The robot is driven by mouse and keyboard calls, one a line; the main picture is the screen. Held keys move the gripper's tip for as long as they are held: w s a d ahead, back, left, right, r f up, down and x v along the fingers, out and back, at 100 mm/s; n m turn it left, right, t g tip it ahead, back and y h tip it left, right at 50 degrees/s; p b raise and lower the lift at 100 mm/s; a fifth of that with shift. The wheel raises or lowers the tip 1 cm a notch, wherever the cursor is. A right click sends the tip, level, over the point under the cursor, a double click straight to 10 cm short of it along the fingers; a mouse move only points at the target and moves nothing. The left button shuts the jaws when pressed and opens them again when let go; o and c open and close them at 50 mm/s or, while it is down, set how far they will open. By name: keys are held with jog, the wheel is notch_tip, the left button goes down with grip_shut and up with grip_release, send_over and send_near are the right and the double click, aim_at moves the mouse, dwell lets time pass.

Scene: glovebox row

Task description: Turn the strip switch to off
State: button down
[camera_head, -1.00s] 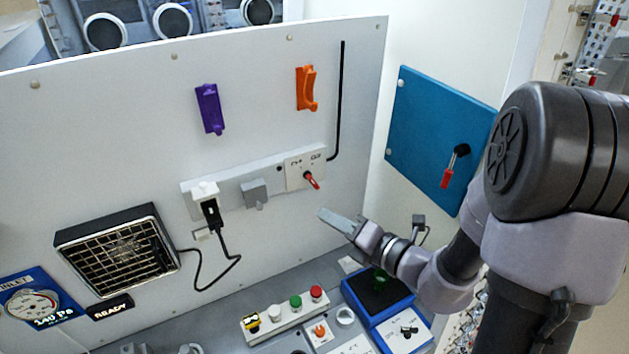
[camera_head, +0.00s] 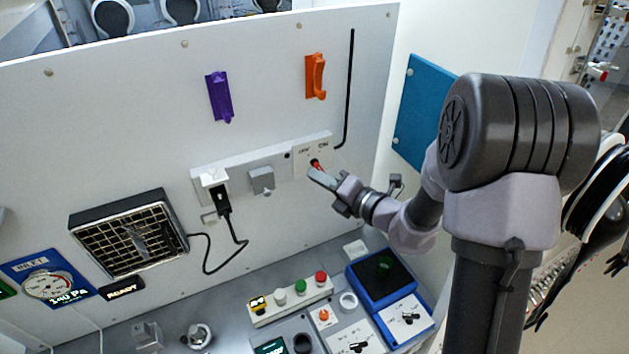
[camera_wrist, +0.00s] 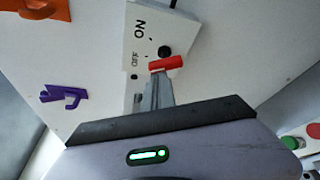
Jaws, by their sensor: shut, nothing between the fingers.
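The strip switch is a red lever (camera_head: 316,164) on a white plate (camera_head: 325,147) at the right end of the wall power strip (camera_head: 238,172). Its OFF label is on the left and ON on the right in the head view. In the wrist view the red lever (camera_wrist: 168,63) lies just beyond my fingertips, below a black pivot (camera_wrist: 165,51). My gripper (camera_head: 316,176) is shut and empty, its tips at the lever's lower end. It also shows in the wrist view (camera_wrist: 154,90). I cannot tell whether the tips touch the lever.
Purple (camera_head: 219,97) and orange (camera_head: 315,76) hooks are above. A heater grille (camera_head: 130,238) is at left. Push buttons (camera_head: 300,287) stand on the bench below.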

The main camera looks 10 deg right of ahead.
jog(key=shift+w+d+r+m+t+y+p, duration=0.15)
jog(key=shift+d+m+y+p, duration=0.1)
jog(key=shift+m+p, duration=0.4)
jog(key=shift+s+d+r+m+t+y+p, duration=0.1)
jog(key=shift+r+m+t+y+p, duration=0.2)
jog(key=shift+m, duration=0.65)
jog(key=shift+w+d+m+t+y+p, duration=0.1)
jog(key=shift+d+m+y+p, duration=0.1)
jog(key=shift+m+p, duration=0.5)
